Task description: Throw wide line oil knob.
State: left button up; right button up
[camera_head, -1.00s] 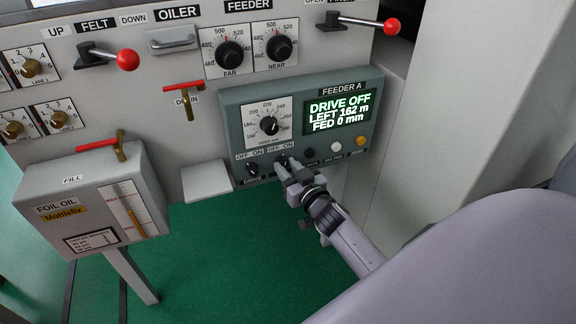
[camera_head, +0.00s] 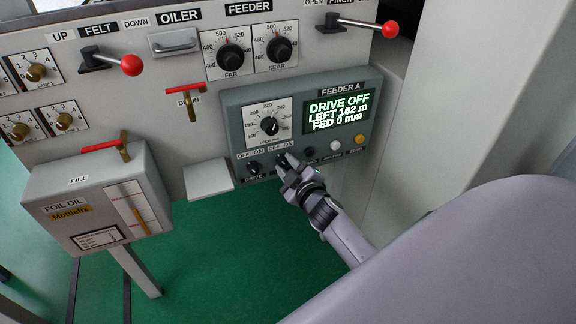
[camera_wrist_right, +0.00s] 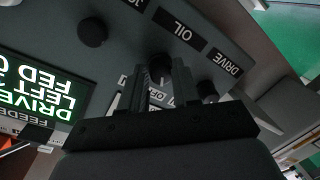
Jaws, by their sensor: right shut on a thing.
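The feeder panel (camera_head: 232,120) is a grey-green box marked FEEDER A, with two OFF/ON switch knobs low on its left side. The dark OIL knob (camera_wrist_right: 160,66) sits beside the OIL label in the right wrist view. My right gripper (camera_head: 284,162) reaches it from below right, with its fingers on either side of the knob, shut on it. In the head view the gripper mostly hides this knob and its label. The DRIVE knob (camera_head: 254,168) is just left of it, free of the gripper. My left gripper is out of view.
The lit display (camera_head: 338,112) reads DRIVE OFF, LEFT 162 m, FED 0 mm. White (camera_head: 335,146) and yellow (camera_head: 360,140) buttons are at right. A small shelf (camera_head: 208,180) juts out left of the panel. The foil oil tank (camera_head: 55,190) stands farther left.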

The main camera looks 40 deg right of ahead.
dwell(0.5)
jog(key=o, duration=1)
jog(key=shift+o, duration=0.2)
jog(key=s+a+p, duration=0.1)
jog(key=s, duration=0.6)
jog(key=shift+r, duration=0.45)
jog(key=shift+a, duration=0.15)
